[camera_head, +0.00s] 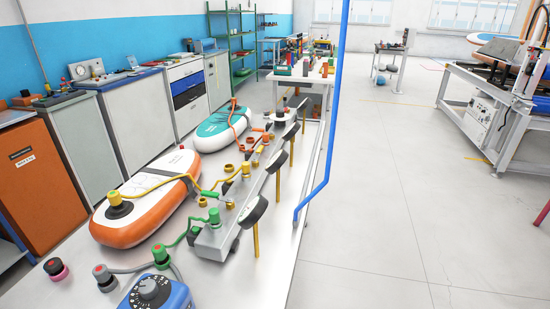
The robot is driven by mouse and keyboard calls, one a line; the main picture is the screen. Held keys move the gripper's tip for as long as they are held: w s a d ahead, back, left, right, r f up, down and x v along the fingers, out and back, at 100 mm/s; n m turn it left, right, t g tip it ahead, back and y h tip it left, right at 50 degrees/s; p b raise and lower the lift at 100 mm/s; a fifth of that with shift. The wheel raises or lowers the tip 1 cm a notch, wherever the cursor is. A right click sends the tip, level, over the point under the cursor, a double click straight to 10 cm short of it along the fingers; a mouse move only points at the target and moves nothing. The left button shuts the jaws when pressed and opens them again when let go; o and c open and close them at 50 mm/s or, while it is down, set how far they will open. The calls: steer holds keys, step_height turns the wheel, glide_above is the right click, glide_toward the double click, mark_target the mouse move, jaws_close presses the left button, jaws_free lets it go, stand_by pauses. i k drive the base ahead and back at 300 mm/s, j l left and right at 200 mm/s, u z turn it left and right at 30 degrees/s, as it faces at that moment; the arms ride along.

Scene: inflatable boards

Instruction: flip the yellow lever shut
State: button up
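Long grey manifold-like units (268,172) with black round parts stand in a row along the right side of the white table. Thin yellow upright rods (256,240) show at this row, one near and others (292,152) farther back. A yellow fitting with a hose (245,171) sits on the row, beside a green one (214,216) nearer me. I cannot tell which yellow part is the lever, or whether it is open or shut. My gripper is not in view.
An orange-and-white inflatable board (150,205) and a teal one (218,127) lie on the table. A blue box with a dial (158,293) and knobbed fittings stand at the near edge. A bent blue pole (336,110) rises at the table's right edge.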

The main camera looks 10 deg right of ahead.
mark_target(260, 149)
steer(key=i+l, duration=0.2)
steer(key=i+l+z, duration=0.3)
steer(key=i, duration=0.45)
steer(key=i+l+z, duration=0.1)
steer(key=i+z, duration=0.15)
steer(key=i, duration=0.5)
steer(key=i+j+z, duration=0.2)
steer(key=i, duration=0.25)
